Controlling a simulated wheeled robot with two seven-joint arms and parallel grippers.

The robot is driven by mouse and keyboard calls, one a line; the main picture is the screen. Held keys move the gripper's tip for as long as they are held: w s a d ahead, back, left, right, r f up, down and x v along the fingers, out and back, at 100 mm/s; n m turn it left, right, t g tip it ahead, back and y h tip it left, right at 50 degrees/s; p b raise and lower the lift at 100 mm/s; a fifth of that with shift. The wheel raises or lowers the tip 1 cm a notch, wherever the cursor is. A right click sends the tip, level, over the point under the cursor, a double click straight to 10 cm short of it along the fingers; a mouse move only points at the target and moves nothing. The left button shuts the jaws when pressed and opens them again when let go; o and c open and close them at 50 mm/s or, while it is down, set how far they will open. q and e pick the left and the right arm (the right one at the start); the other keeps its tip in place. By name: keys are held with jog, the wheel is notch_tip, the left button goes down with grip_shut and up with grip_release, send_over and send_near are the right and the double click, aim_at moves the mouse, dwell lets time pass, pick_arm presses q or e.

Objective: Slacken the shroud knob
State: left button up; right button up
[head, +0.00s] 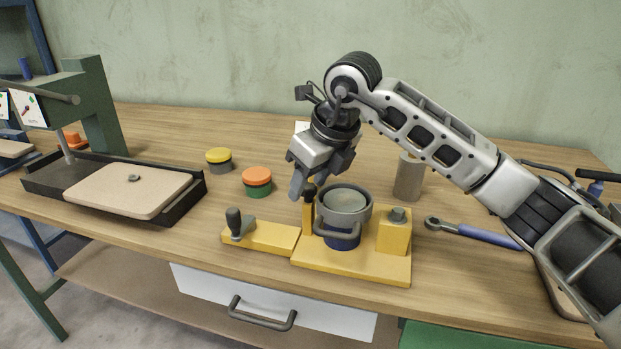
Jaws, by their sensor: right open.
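A yellow fixture (345,268) on the bench carries a grey, cup-like ring (345,207) with a curved handle, above a dark blue base (342,240). A small dark knob (309,188) tops a yellow post beside the ring's left side. My right gripper (317,186) is open, pointing down just above the post and the dark knob. Whether a finger touches the knob is unclear. My left gripper is out of view.
A black tray (190,205) with a board is left.

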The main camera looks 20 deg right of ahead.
jog(key=c, duration=1)
jog(key=shift+n, duration=0.3)
jog(key=n+y, duration=0.1)
jog(key=n, duration=0.1)
jog(key=shift+d+n+g, duration=0.1)
jog(key=shift+n+g, duration=0.2)
jog(key=n+g, duration=0.1)
jog(key=n, duration=0.2)
jog(key=shift+w+y, duration=0.1)
jog(key=shift+y, duration=0.3)
jog(key=shift+n, duration=0.7)
jog(key=o, duration=1)
